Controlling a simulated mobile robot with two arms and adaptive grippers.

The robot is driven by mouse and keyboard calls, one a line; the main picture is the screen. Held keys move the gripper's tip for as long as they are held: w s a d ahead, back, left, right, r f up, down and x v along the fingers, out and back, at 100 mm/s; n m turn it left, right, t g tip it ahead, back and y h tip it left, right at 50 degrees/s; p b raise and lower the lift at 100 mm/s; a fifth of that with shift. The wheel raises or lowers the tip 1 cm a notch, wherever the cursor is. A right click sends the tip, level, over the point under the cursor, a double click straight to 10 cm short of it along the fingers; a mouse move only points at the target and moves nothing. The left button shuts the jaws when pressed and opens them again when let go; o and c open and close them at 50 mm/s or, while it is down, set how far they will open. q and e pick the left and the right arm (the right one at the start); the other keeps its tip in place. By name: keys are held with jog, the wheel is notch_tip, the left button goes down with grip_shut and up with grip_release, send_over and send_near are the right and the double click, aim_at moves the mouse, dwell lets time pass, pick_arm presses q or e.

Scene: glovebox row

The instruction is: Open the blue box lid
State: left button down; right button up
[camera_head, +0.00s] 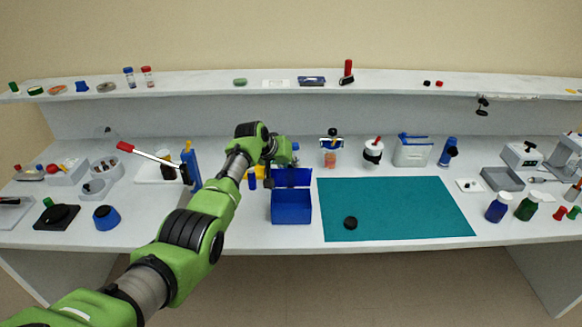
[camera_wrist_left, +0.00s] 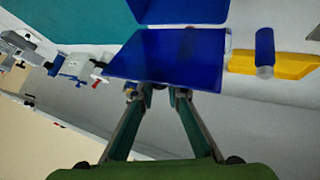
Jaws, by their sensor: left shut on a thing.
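The blue box (camera_head: 291,208) stands on the bench just left of the teal mat. Its blue lid (camera_head: 292,177) is raised and stands up along the box's back side. Part of the box (camera_wrist_left: 180,10) shows beyond the lid. The exact finger contact is hard to see. My right gripper is not in view.
The teal mat (camera_head: 400,210) right of the box carries only a small black disc (camera_head: 350,223). A blue bottle (camera_head: 192,167) and a blue round container (camera_head: 106,217) stand to the left.

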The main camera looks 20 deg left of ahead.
pick_arm(q)
jog(key=shift+w+a+r, duration=0.1)
jog(key=shift+w+a, duration=0.05)
jog(key=shift+w, duration=0.1)
jog(key=c, duration=2)
grip_release()
jog(key=shift+c, duration=0.2)
jog(key=shift+w+f, duration=0.1)
jog(key=shift+f, duration=0.15)
jog(key=v, duration=1.2)
